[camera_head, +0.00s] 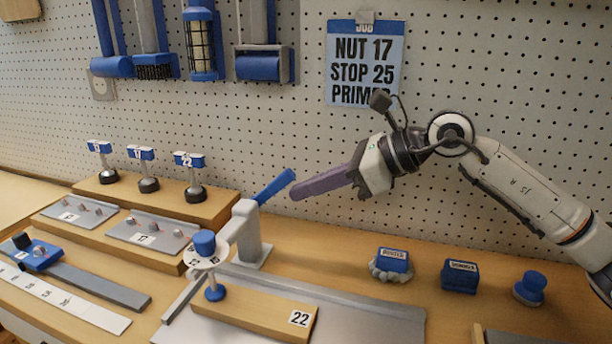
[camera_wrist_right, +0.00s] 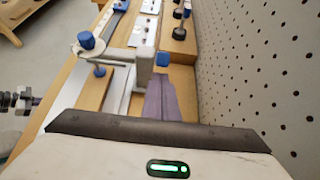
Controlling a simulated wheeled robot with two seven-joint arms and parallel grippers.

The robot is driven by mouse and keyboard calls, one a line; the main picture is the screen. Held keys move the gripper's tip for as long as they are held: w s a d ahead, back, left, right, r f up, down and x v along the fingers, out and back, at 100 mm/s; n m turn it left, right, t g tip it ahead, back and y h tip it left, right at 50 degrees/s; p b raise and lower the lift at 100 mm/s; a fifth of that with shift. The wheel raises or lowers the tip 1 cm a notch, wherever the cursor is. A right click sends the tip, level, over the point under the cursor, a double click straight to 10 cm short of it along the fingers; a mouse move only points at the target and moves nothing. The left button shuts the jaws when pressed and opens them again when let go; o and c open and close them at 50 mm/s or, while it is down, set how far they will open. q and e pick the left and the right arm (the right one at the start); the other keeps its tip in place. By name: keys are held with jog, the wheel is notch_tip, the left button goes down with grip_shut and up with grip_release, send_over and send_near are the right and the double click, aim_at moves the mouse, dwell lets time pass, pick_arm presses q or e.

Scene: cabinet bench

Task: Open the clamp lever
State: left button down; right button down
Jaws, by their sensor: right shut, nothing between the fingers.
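The clamp (camera_head: 246,232) is a pale grey post and arm at the back of the bench. Its blue lever (camera_head: 276,187) slants up to the right; its end also shows in the right wrist view (camera_wrist_right: 162,60). A blue knob (camera_head: 204,243) and a blue foot (camera_head: 214,292) are at the arm's front end, above a wooden block labelled 22 (camera_head: 255,315). My right gripper (camera_head: 296,192) is shut and empty, its purple fingertips just right of the lever's end; contact cannot be told. Part of my left arm shows at the left of the right wrist view, its jaws unclear.
Blue-topped tools labelled with numbers (camera_head: 148,184) stand on a raised wooden block at left. Several blue items, including a block (camera_head: 460,276) and a knob (camera_head: 530,288), sit at right. A pegboard wall (camera_head: 450,60) with a paper sign (camera_head: 366,62) closes off the back.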

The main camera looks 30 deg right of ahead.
pick_arm(q)
jog(key=shift+w+d+r, duration=0.1)
jog(key=shift+w+r, duration=0.05)
jog(key=shift+r, duration=0.05)
pick_arm(e)
jog(key=shift+w+a+r, duration=0.1)
jog(key=shift+w+r, duration=0.05)
